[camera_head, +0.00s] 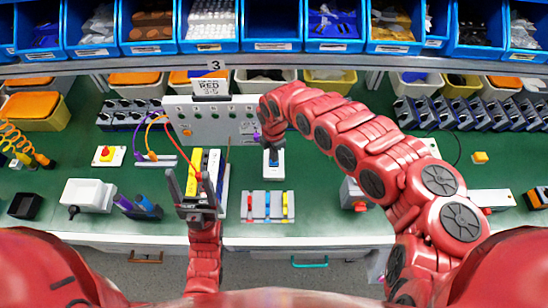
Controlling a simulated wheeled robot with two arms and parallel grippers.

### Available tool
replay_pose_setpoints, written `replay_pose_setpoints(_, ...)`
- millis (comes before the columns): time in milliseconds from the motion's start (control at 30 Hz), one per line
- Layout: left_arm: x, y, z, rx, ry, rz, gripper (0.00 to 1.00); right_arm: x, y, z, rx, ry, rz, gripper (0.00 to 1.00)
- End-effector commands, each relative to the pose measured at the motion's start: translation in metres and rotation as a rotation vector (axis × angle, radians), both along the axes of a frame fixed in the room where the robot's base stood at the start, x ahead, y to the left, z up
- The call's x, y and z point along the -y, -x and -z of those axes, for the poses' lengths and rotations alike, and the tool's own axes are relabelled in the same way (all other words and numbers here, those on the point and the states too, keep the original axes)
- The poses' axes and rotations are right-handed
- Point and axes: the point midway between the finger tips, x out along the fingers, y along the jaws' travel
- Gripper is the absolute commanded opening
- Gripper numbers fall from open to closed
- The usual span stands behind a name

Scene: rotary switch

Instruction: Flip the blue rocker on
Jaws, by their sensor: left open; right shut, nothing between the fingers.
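A small white switch box with a blue rocker (274,163) sits on the green bench near the middle. My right gripper (271,148) points down just above it, shut and empty, and hides part of its top. I cannot tell whether the fingertips touch the rocker or which way the rocker is tilted. My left gripper (190,180) is open and empty, with its fingers pointing up, to the left of the switch box near the bench's front part.
A grey block with coloured levers (267,206) lies in front of the switch box. Behind stands a light panel (205,112) with a "RED" sign (211,86). Yellow and white modules (213,162) stand beside my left gripper.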

Motion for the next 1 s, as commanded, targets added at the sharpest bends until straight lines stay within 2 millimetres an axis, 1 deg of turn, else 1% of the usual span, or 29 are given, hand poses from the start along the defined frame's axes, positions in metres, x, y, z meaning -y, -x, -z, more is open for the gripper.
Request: replay_pose_setpoints(1000,0.0,0.0,0.012,0.0,0.0,0.0,0.69,0.0,0.0,0.014,0.0,0.0,0.0,0.0)
